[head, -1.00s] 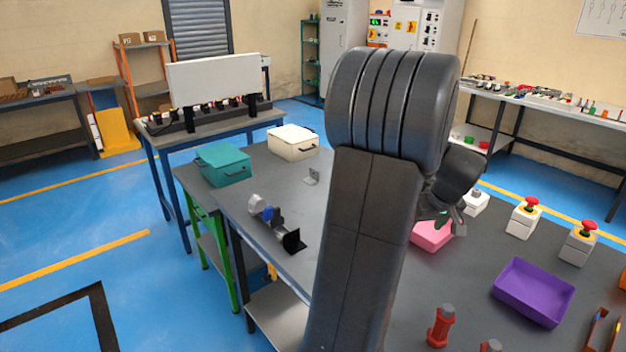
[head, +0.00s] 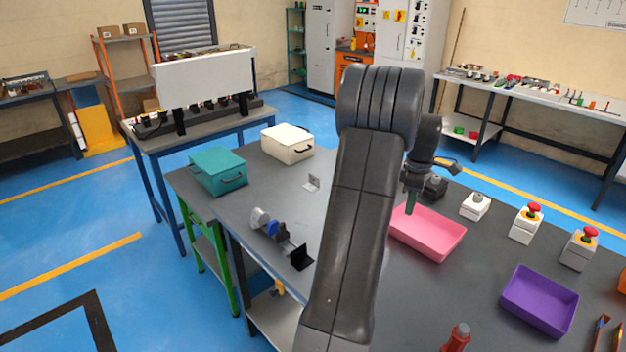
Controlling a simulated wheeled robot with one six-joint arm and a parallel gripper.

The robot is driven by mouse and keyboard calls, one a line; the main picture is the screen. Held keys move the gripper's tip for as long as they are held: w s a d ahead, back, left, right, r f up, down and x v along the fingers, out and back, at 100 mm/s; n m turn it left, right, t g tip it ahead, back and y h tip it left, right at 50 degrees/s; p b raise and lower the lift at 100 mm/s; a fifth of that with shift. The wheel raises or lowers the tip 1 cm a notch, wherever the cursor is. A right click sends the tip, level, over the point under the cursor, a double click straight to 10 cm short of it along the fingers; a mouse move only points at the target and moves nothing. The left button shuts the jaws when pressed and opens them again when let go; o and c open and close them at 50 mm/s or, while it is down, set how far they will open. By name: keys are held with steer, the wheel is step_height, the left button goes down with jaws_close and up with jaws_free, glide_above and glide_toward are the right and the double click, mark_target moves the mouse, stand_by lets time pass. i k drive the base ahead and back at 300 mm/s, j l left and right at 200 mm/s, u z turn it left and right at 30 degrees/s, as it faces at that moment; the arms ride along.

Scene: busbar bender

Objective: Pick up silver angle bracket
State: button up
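The silver angle bracket (head: 312,183) is small and sits on the dark grey tabletop, left of my arm and in front of the cream box. One of its flanges stands up. My gripper (head: 410,208) points down at the back left part of the pink tray (head: 440,238), to the right of the bracket and well apart from it. The fingers are small and dark, and I cannot tell whether they are open or shut.
A teal box (head: 218,172) and a cream box (head: 287,144) stand at the table's back left. A bending tool (head: 282,238) lies along the left edge. A purple tray (head: 540,300) and red-button boxes (head: 526,222) stand at right. The tabletop around the bracket is clear.

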mark_target(314, 185)
steer(key=i+j+z, duration=0.2)
steer(key=i+j, duration=0.2)
steer(key=j, duration=0.2)
steer(key=i+j+z, duration=0.1)
steer(key=j, duration=0.25)
steer(key=i+j, duration=0.25)
steer(key=i+j+z, duration=0.15)
steer(key=j, duration=0.25)
steer(key=i+j+z, duration=0.1)
steer(key=j, duration=0.3)
steer(key=i+j+z, duration=0.1)
steer(key=j, duration=0.25)
steer(key=i+j+z, duration=0.1)
steer(key=j, duration=0.3)
steer(key=i, duration=0.1)
